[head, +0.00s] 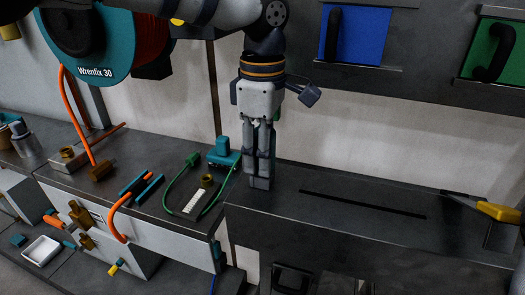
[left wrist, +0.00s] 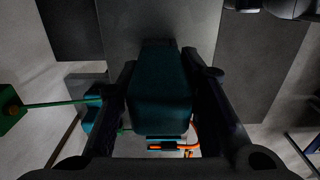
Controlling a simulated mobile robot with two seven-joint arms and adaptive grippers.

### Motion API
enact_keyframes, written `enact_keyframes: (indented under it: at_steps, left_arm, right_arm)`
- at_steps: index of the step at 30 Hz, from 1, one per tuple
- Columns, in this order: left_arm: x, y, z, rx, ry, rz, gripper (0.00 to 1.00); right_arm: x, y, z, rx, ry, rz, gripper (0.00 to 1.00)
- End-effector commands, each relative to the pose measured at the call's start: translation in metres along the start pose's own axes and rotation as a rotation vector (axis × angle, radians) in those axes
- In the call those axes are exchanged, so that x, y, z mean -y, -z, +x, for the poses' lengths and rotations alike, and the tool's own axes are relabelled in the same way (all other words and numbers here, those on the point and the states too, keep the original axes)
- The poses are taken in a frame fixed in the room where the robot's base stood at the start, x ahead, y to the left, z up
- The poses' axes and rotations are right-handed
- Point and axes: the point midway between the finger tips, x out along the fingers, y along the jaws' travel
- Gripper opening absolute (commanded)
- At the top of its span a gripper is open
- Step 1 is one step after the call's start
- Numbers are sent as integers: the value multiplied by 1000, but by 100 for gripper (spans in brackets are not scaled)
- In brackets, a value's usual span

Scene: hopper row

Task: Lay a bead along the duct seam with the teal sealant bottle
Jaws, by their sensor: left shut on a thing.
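My left gripper (head: 260,183) points down over the near-left end of the dark duct top (head: 300,222). In the left wrist view a teal block-like body (left wrist: 160,95), which looks like the sealant bottle, sits between both fingers, and the gripper is shut on it. In the head view the fingers hide most or all of it. Whether its tip touches the duct cannot be told. The duct seam (head: 362,203) is a long thin dark line to the right of the gripper. I see no bead on it. My right gripper is not in view.
Left of the gripper stand a teal fixture (head: 223,153) and a green cable (head: 172,181). A yellow-handled tool (head: 496,211) lies at the duct's right end. A teal hose reel (head: 95,45) hangs at upper left. The duct top around the seam is clear.

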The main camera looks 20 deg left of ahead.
Motion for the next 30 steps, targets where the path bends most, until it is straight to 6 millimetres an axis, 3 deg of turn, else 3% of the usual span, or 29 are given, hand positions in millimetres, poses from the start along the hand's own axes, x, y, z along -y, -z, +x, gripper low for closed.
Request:
enact_keyframes:
  at_steps: [5, 21, 30]
  left_arm:
    - [0, 0, -3, 1, -3, 0, 2]
    - [0, 0, -58, 1, -5, 0, 2]
    - [0, 0, -61, 0, 0, 0, 2]
  right_arm:
    - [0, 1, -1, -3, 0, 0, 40]
    - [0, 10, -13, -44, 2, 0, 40]
    - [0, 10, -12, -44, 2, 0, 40]
